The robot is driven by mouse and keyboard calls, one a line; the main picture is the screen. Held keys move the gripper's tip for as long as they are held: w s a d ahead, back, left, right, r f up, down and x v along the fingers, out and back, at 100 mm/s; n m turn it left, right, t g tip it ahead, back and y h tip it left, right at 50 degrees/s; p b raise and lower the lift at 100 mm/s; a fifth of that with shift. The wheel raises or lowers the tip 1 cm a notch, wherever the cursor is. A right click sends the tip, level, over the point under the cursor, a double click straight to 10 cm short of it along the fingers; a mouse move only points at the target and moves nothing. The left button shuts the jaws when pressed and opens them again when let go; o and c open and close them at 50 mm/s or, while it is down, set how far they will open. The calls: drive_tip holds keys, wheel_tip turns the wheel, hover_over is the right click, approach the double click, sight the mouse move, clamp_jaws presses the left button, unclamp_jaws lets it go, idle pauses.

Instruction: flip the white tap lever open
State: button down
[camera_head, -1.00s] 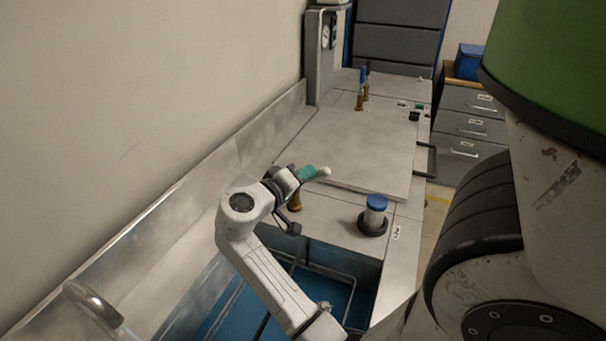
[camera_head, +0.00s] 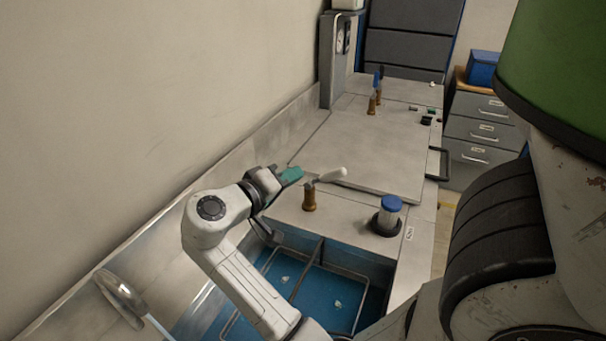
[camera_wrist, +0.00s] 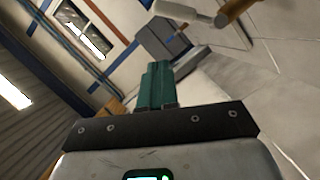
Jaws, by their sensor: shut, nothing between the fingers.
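The white tap lever (camera_head: 331,174) sits on a short brass tap body (camera_head: 309,198) on the bench top, just beyond the open basin, and points to the right and slightly up. My gripper (camera_head: 298,174) has teal fingers, shut and empty, a little to the left of the lever in the head view. I see no contact between them. In the wrist view the closed fingers (camera_wrist: 157,66) point up, and the lever (camera_wrist: 182,11) shows at the top edge with the brass body (camera_wrist: 236,10) to its right.
The blue basin (camera_head: 330,290) lies open in front. The wall is close on the left.

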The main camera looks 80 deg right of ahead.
drive_tip(key=shift+v, duration=1.05)
drive_tip(key=shift+s+r, duration=0.1)
